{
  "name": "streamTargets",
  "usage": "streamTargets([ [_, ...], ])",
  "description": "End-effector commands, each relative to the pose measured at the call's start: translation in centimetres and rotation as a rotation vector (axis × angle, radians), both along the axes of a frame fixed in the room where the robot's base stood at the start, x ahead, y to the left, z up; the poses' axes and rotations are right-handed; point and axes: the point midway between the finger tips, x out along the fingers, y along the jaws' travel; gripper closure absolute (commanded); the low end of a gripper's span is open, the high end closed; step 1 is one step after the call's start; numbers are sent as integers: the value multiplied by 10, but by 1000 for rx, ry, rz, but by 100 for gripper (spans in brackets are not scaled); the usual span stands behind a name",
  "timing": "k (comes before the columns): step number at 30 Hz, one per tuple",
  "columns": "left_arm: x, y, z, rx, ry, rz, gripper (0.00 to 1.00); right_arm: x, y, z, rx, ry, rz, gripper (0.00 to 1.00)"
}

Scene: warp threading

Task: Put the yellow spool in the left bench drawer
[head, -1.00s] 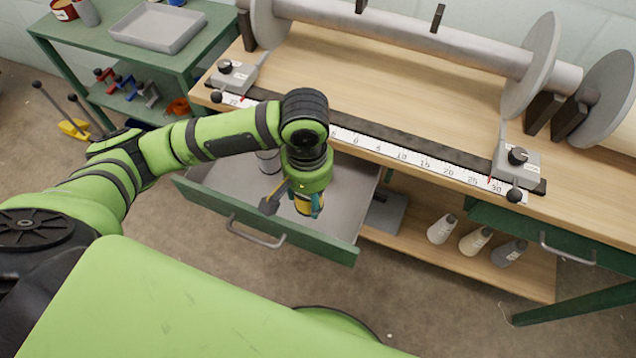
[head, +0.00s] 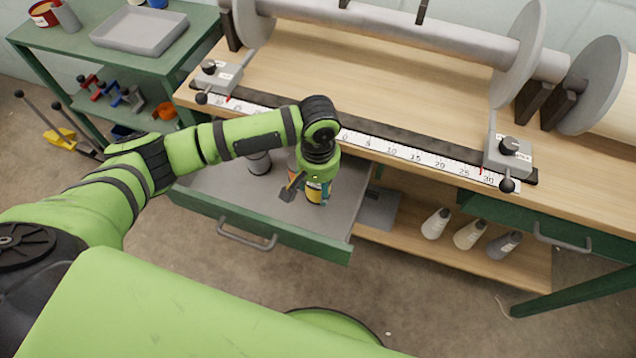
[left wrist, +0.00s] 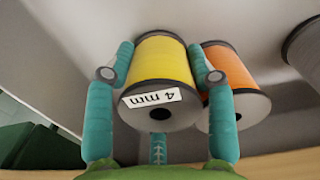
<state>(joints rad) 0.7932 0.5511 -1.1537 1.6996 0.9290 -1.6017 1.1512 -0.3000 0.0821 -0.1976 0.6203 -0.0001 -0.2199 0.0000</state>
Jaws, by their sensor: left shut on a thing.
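The yellow spool (left wrist: 160,65) has dark end flanges and a "4 mm" label. In the left wrist view my left gripper (left wrist: 160,75) is shut on it, with teal fingers on both sides. In the head view my left gripper (head: 318,188) is inside the open left bench drawer (head: 262,238), toward its right part, with the yellow spool (head: 316,192) partly hidden below it. Whether the spool touches the drawer floor I cannot tell. My right gripper is not in view.
An orange spool (left wrist: 228,75) stands close beside the yellow one, and a grey spool (left wrist: 303,48) is farther right in the wrist view. Several bottles (head: 468,235) stand on the lower shelf. The bench edge with its ruler (head: 400,153) is just behind the drawer.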

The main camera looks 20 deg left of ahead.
Motion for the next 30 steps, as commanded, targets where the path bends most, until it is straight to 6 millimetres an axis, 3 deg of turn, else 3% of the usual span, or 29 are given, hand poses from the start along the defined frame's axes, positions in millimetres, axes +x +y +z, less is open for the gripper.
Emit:
streamTargets([
  [5, 0, 0, -2, -1, 1, 1, 79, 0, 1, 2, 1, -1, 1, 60],
  [6, 0, 0, -3, -1, 0, 1, 37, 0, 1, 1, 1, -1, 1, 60],
  [7, 0, 0, -3, -1, 0, 1, 25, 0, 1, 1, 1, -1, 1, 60],
  [8, 0, 0, -3, -1, 0, 0, 21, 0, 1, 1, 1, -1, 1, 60],
  [20, 0, 0, 2, -1, -1, 0, 21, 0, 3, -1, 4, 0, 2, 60],
  [23, 1, 0, 15, -3, -2, 0, 21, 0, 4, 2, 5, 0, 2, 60],
  [30, 1, -1, 66, -3, -4, 0, 21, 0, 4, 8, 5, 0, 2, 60],
])
